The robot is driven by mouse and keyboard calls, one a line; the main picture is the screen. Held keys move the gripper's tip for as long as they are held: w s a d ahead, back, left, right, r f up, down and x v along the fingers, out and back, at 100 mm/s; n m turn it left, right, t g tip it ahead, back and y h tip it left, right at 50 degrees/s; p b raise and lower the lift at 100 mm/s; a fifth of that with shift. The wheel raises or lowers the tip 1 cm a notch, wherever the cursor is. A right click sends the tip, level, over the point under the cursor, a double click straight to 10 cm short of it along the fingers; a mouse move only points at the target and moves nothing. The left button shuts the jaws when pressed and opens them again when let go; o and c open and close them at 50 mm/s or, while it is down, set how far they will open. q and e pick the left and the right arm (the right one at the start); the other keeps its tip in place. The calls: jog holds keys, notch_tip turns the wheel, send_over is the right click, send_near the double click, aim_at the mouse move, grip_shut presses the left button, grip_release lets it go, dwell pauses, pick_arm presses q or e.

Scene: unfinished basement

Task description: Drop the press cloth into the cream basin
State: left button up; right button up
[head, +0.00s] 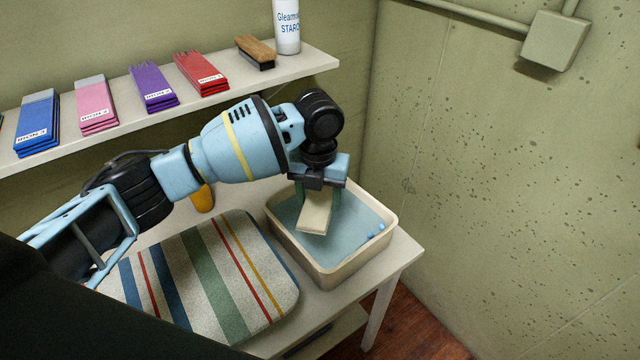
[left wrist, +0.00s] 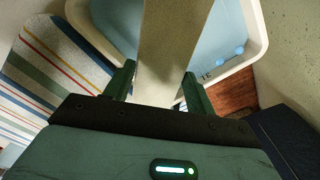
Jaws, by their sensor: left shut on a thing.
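The press cloth (head: 316,212) is a cream, flat folded strip. My left gripper (head: 318,195) is shut on its upper end and holds it over the cream basin (head: 330,279). The cloth hangs down, tilted, above the blue inside of the basin; I cannot tell whether its lower end touches anything. In the left wrist view the cloth (left wrist: 167,50) runs between the green fingers (left wrist: 155,88), and the basin rim (left wrist: 262,45) shows around it. My right gripper is not in view.
A striped ironing pad (head: 205,275) lies left of the basin on the white table (head: 395,262). A wall shelf (head: 290,72) above holds several folded cloths, a wooden brush (head: 256,52) and a starch can (head: 287,28). A concrete wall (head: 500,180) stands at the right.

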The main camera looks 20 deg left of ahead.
aim_at(318, 202)
pick_arm(q)
jog(key=shift+f, duration=0.1)
jog(key=o, duration=1)
jog(key=shift+o, duration=0.2)
jog(key=shift+r, duration=0.55)
notch_tip(318, 202, up, 7)
jog(key=shift+f, duration=0.15)
jog(key=shift+f, duration=0.1)
